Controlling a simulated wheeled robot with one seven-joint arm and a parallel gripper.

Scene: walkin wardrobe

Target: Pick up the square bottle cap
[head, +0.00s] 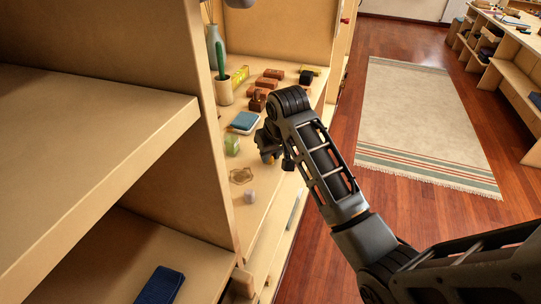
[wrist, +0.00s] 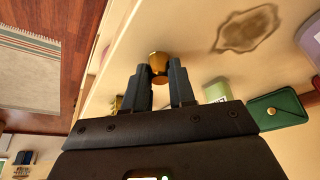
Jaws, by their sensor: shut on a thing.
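My gripper (wrist: 159,72) is shut on a small gold-brown piece, which I take to be the square bottle cap (wrist: 158,62). The cap sits between the two fingertips in the wrist view, and its lower part is hidden by the fingers. In the head view my gripper (head: 272,155) is over the front part of the wooden shelf (head: 262,212), with a bit of orange-yellow showing at the fingers. I cannot tell whether the cap touches the shelf.
Reddish blocks (head: 268,82) and a potted cactus (head: 223,90) stand farther back. A tall wooden divider (head: 215,150) rises at left.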

